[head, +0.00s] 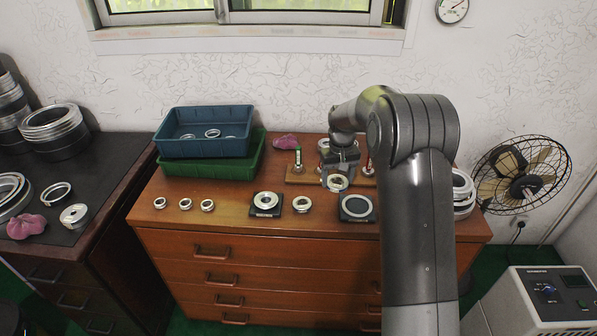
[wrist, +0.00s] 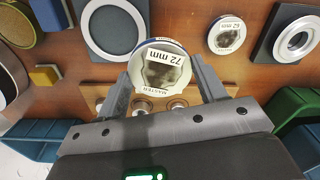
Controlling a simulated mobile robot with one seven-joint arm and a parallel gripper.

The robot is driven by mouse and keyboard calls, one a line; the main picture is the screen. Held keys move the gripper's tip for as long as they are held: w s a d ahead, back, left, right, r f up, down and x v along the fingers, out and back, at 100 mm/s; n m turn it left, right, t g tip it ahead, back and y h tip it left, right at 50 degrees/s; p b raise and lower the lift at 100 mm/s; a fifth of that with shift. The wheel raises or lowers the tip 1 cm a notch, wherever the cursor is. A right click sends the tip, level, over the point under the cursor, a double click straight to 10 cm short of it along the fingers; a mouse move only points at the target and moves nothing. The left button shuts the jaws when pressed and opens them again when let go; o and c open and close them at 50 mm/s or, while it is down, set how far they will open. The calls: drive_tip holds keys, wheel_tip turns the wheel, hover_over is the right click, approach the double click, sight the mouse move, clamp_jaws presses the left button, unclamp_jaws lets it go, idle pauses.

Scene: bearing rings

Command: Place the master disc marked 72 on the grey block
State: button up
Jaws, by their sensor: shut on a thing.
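The master disc (wrist: 165,62) is round, with a white face labelled "72 mm" and "MASTER". My gripper (wrist: 165,80) is shut on it, with one finger at each side of its rim.
A smaller disc marked 62 mm (wrist: 227,36) lies beside a second dark block bearing a silver ring (head: 266,201). A wooden stand (head: 300,177) with upright posts is behind. Blue (head: 205,145) and green bins are at left. Three small rings (head: 185,204) lie at front left.

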drive_tip(key=m, duration=0.1)
hover_over(356, 206)
drive_tip(key=shift+d+f, duration=0.1)
drive_tip(key=shift+f, duration=2.3)
drive_tip(key=shift+f, duration=0.25)
drive_tip(key=shift+f, duration=0.35)
drive_tip(key=shift+f, duration=0.35)
drive_tip(key=shift+f, duration=0.15)
drive_tip(key=o, duration=1.4)
drive_tip(key=shift+s+f, duration=0.1)
